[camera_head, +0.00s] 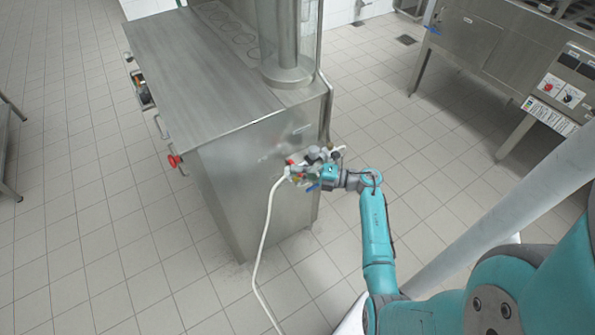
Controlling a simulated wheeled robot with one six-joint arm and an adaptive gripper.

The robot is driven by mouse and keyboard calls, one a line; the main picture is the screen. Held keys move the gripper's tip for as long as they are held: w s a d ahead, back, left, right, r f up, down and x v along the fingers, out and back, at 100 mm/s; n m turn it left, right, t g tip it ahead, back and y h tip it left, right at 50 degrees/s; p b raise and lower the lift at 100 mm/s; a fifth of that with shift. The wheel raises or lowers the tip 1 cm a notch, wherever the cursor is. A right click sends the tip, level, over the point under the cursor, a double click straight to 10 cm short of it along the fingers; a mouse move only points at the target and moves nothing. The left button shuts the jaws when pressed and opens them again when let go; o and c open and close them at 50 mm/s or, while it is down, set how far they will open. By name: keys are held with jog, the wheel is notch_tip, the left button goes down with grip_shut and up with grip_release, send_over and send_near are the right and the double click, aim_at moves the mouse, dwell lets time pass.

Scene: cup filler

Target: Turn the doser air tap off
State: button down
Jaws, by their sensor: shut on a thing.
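My gripper (318,172) is at the end of my teal arm, against the valve cluster on the near side wall of the steel cup filler machine (240,165). The cluster holds red parts (291,163), grey fittings and a blue lever (313,187). A white hose (268,222) hangs from it to the floor. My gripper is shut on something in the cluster. The fingers and the held part are small and partly hidden, so I cannot tell the handle's angle. Which fitting is the doser air tap is not clear.
A red knob (174,160) sticks out from the machine's left side. A steel unit with red and black dials (558,90) stands at the upper right. A table frame (8,150) is at the left edge. The tiled floor between is clear.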

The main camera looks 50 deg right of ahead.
jog(key=shift+f, duration=0.1)
jog(key=c, duration=1.5)
grip_release()
jog(key=v, duration=0.7)
jog(key=shift+s+d, duration=0.15)
jog(key=shift+s, duration=0.1)
